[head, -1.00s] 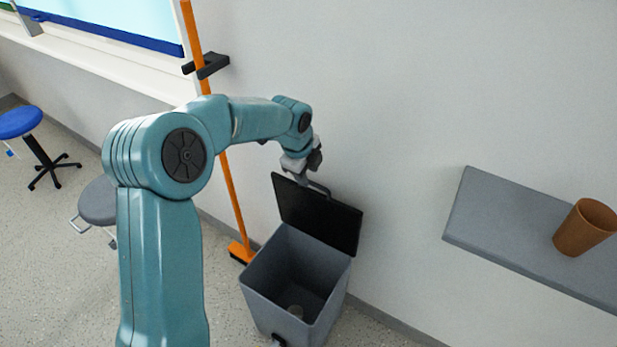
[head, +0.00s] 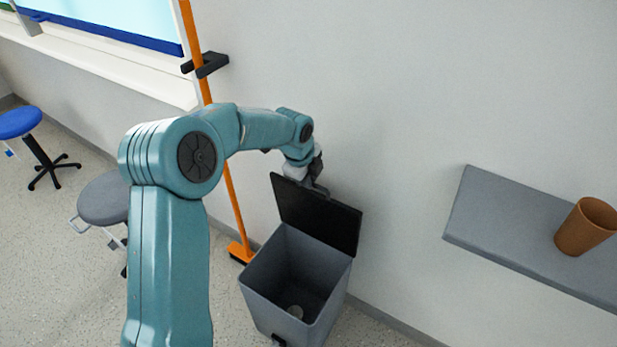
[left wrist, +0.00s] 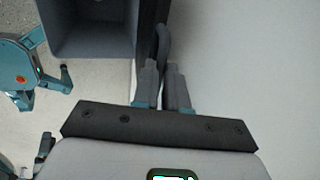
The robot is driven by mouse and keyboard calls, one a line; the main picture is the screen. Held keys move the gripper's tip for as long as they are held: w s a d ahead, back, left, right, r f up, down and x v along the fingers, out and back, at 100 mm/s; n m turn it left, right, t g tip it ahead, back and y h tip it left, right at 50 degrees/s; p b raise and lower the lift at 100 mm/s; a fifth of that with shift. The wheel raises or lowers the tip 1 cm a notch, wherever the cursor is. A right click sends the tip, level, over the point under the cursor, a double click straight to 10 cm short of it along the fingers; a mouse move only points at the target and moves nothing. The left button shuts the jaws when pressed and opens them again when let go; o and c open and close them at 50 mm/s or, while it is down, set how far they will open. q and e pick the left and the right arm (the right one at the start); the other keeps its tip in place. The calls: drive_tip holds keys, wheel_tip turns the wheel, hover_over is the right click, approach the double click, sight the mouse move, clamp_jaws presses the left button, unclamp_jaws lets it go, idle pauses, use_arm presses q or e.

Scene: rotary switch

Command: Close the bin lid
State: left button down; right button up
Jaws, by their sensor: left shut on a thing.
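The grey bin (head: 275,290) stands on the floor by the wall, and it also shows at the top of the left wrist view (left wrist: 95,48). Its black lid (head: 318,218) stands open, upright along the bin's wall side. A handle (left wrist: 163,45) is on the lid's back, near its upper edge. My left gripper (head: 308,184) is at the lid's top edge, and its fingers show in the left wrist view (left wrist: 162,75). The fingers are shut on the handle. In the head view the gripper partly hides behind the lid. My right gripper does not show.
An orange-handled broom (head: 232,195) leans in a wall clip left of the bin. A grey stool (head: 104,200) and a blue stool (head: 20,123) stand further left. A grey shelf (head: 500,230) with a brown cup (head: 585,227) juts out at right.

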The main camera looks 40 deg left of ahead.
use_arm(q)
drive_tip(key=s+f+t+b, duration=0.2)
drive_tip(key=s+f+b, duration=0.2)
drive_tip(key=s+b, duration=0.5)
drive_tip(key=s+d+f+t+b, duration=0.1)
drive_tip(key=s+f+t+b, duration=0.2)
drive_tip(key=s+b, duration=0.6)
drive_tip(key=shift+f+t+b, duration=0.3)
drive_tip(key=shift+f+b, duration=0.1)
drive_tip(key=shift+b, duration=1.95)
drive_tip(key=c, duration=1.2)
unclamp_jaws()
drive_tip(key=shift+o, duration=0.2)
drive_tip(key=p+v, duration=0.2)
drive_tip(key=v, duration=1.4)
drive_tip(key=shift+d, duration=0.2)
drive_tip(key=shift+s+r, duration=0.1)
